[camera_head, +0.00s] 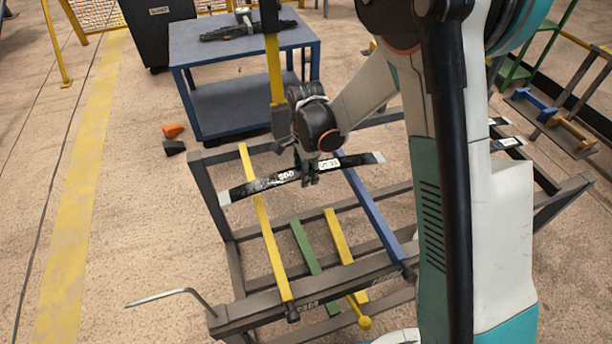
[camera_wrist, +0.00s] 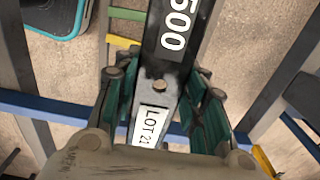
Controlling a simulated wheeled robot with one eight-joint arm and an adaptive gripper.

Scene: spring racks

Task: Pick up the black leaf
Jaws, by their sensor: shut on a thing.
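The black leaf (camera_head: 261,184) is a long dark bar with pale ends and white labels. It lies roughly crosswise above the rack in the head view, tilted slightly up to the right. My gripper (camera_head: 309,178) points down over the leaf, right of its middle, and is shut on it. In the wrist view the leaf (camera_wrist: 177,58) runs between the two fingers of my gripper (camera_wrist: 165,115), with "500" and "LOT 21" markings and a round stud showing. The pictures do not clearly show whether the leaf is clear of the rack bars.
The dark metal rack (camera_head: 255,305) has yellow (camera_head: 265,230), green (camera_head: 305,246) and blue (camera_head: 373,212) bars beneath the leaf. A blue table (camera_head: 190,50) stands behind it. Orange (camera_head: 172,130) and black (camera_head: 174,148) wedges lie on the floor. Floor at the left is open.

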